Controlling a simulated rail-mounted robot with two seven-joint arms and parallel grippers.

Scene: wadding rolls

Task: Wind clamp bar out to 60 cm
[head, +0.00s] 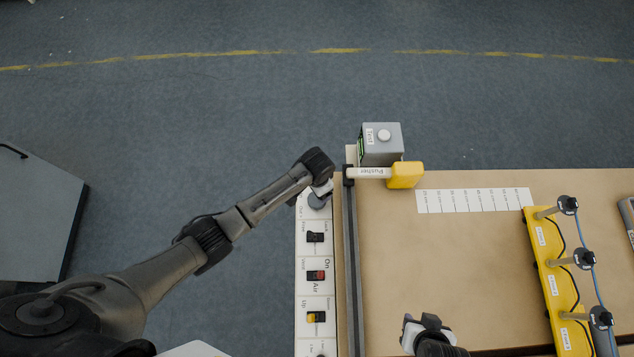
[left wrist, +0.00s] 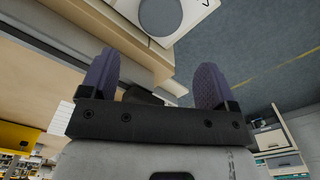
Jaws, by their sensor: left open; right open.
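A yellow bar (head: 552,285), likely the clamp bar, stands on the right of the tan table and carries several dark-headed clamps. A white scale strip (head: 473,200) lies just left of its far end; its figures are too small to read. My left gripper (head: 322,188) is over the far end of the white control panel (head: 301,262), at a grey round knob (head: 316,202). In the left wrist view the knob (left wrist: 161,15) is beyond the open purple fingers (left wrist: 155,78), apart from them. My right gripper (head: 427,322) is open and empty over the near table.
A grey box (head: 381,144) and a yellow block (head: 405,175) on the "Pusher" arm (head: 368,173) stand at the table's far left corner. A dark rail (head: 350,270) runs along the left edge. The middle of the table (head: 440,255) is clear.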

